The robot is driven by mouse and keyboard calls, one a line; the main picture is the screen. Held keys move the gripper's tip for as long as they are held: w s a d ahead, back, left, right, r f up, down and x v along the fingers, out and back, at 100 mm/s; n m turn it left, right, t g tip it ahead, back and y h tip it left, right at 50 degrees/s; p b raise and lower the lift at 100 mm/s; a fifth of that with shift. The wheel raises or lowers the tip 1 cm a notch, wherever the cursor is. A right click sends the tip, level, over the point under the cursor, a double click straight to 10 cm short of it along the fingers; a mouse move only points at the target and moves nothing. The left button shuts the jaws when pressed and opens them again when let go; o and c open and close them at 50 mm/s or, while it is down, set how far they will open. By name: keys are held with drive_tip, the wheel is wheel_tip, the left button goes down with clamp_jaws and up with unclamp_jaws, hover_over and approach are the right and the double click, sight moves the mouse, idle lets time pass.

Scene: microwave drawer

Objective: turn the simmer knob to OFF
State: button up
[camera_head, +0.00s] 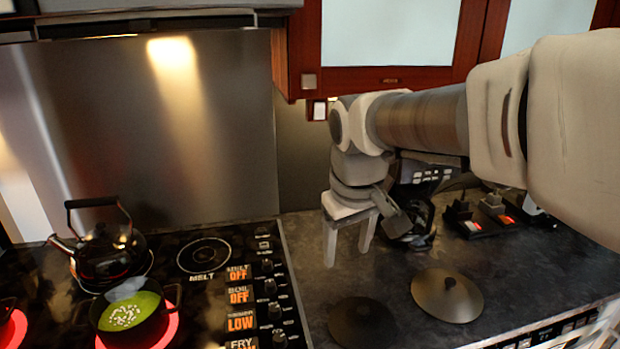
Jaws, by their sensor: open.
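The simmer knob (274,310) is a small dark knob in the column along the right side of the black cooktop (215,287). The orange display beside it (240,321) reads LOW; the small word above LOW is blurred. My gripper (348,257) points down with its two pale fingers apart and nothing between them. It is over the dark counter, up and to the right of the knob, and not touching it. Which way the knob's pointer faces is too small to tell.
Other knobs line the same column, beside displays for MELT OFF, BOIL OFF and FRY. A pot of green soup (133,307) sits on a glowing red burner, with a black kettle (104,250) behind it. Two round lids (447,294) (362,325) lie on the counter.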

drive_tip(key=w+a+f+n+g+p, duration=0.1)
drive_tip(key=w+a+f+n+g, duration=0.15)
drive_tip(key=w+a, duration=0.5)
drive_tip(key=n+p, duration=0.1)
drive_tip(key=n, duration=0.1)
hover_over(274, 307)
wheel_tip(274, 307, down, 6)
wheel_tip(274, 307, down, 17)
drive_tip(key=shift+f+p, duration=0.2)
drive_tip(key=shift+p, duration=0.1)
clamp_jaws()
